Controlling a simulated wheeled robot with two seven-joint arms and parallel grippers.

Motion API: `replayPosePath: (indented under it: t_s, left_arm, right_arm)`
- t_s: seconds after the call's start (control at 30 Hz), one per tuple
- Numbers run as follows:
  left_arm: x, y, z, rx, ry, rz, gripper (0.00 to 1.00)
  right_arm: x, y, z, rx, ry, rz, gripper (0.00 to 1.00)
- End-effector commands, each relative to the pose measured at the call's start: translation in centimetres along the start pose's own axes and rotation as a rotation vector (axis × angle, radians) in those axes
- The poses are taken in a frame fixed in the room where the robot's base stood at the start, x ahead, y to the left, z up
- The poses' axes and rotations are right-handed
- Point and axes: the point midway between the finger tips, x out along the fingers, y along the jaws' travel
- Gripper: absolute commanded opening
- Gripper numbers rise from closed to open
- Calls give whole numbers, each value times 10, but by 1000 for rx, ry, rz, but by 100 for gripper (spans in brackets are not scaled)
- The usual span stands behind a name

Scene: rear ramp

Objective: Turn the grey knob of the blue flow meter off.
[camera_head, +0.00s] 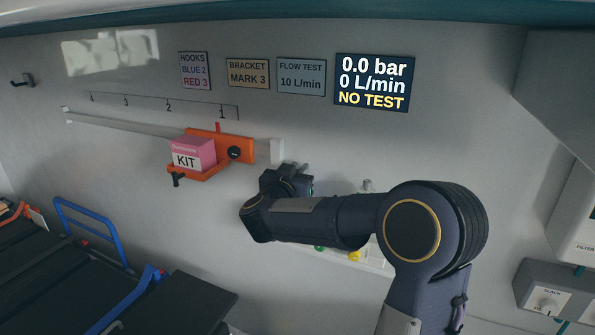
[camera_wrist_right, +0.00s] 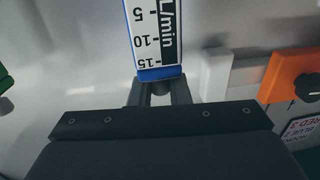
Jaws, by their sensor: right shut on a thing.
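The blue flow meter (camera_wrist_right: 158,74) shows in the right wrist view at top centre, with a white scale marked 5, 10, 15 and L/min. Its dark grey knob (camera_wrist_right: 160,88) sits at the blue end, between the two fingers of my right gripper (camera_wrist_right: 160,94). The gripper is shut on the knob, which the fingers partly hide. In the head view my right gripper (camera_head: 287,181) is at the wall, right of the orange bracket, and the flow meter is hidden behind it and the arm. My left gripper is not in view.
The wall display (camera_head: 373,82) reads 0.0 bar, 0 L/min, NO TEST. An orange bracket (camera_head: 207,172) holding a pink KIT box (camera_head: 194,153) sits on a pale rail (camera_head: 130,124), left of my gripper. A stretcher with blue rails (camera_head: 88,228) stands lower left.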

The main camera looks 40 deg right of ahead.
Motion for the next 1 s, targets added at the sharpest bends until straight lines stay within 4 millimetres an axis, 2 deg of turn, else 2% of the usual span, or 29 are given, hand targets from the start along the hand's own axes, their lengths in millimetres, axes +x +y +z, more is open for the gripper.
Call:
replayPosePath:
  t_s: [0.27,0.5,0.8,1.0]
  left_arm:
    - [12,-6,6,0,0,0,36]
    - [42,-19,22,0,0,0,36]
    - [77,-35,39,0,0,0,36]
    - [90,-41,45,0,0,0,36]
  right_arm:
    - [1,3,3,1,1,-241,0]
    - [1,3,7,1,5,-446,0]
    - [1,2,6,0,4,-594,0]
    - [0,1,3,-2,1,-647,0]
